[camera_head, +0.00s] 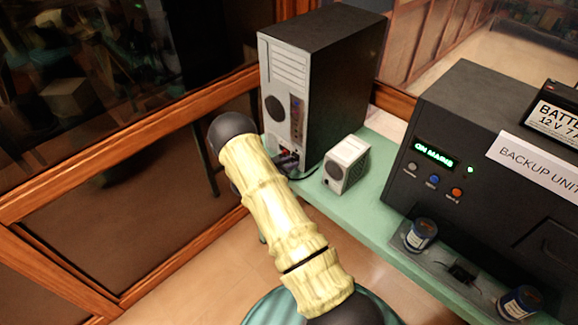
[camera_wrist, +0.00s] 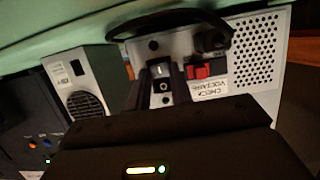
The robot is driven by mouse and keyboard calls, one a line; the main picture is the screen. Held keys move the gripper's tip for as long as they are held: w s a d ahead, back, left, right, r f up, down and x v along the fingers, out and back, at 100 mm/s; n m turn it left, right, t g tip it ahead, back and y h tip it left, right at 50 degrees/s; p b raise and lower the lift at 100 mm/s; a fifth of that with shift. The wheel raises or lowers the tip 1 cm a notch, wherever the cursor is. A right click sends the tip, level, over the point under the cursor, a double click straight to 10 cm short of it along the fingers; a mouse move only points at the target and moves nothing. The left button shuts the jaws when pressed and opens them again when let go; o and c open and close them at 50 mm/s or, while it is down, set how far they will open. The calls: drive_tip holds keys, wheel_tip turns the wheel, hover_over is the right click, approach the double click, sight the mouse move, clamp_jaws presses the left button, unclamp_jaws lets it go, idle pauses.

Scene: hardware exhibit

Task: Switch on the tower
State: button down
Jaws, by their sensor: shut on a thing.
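The tower (camera_head: 345,70) is a tall black and grey computer case on the green bench, its back panel turned toward me. In the wrist view the tower's back panel (camera_wrist: 208,45) appears upside down. A red switch (camera_wrist: 202,71) sits just right of the fingers, by a "CHECK VOLTAGE" label (camera_wrist: 222,84).
A small grey box with a round fan (camera_head: 346,164) stands right of the tower; it also shows in the wrist view (camera_wrist: 88,82). A black backup unit (camera_head: 480,150) reads "ON MAINS". Cables lie at the tower's foot.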

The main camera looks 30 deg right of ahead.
drive_tip(key=f+h+b, duration=0.1)
drive_tip(key=b, duration=0.1)
drive_tip(key=shift+w+a+b, duration=0.1)
drive_tip(key=shift+w+b, duration=0.05)
drive_tip(key=shift+b, duration=0.25)
drive_tip(key=shift+d+t+h+b, duration=0.2)
drive_tip(key=shift+t+h+b, duration=0.2)
drive_tip(key=shift+h+b, duration=0.3)
drive_tip(key=shift+r, duration=0.1)
drive_tip(key=shift+a, duration=0.15)
drive_tip(key=c, duration=1.5)
unclamp_jaws()
drive_tip(key=shift+s, duration=0.2)
drive_tip(key=b+v, duration=0.3)
drive_tip(key=v, duration=1.4)
drive_tip(key=shift+s+a, duration=0.1)
drive_tip(key=shift+a, duration=0.05)
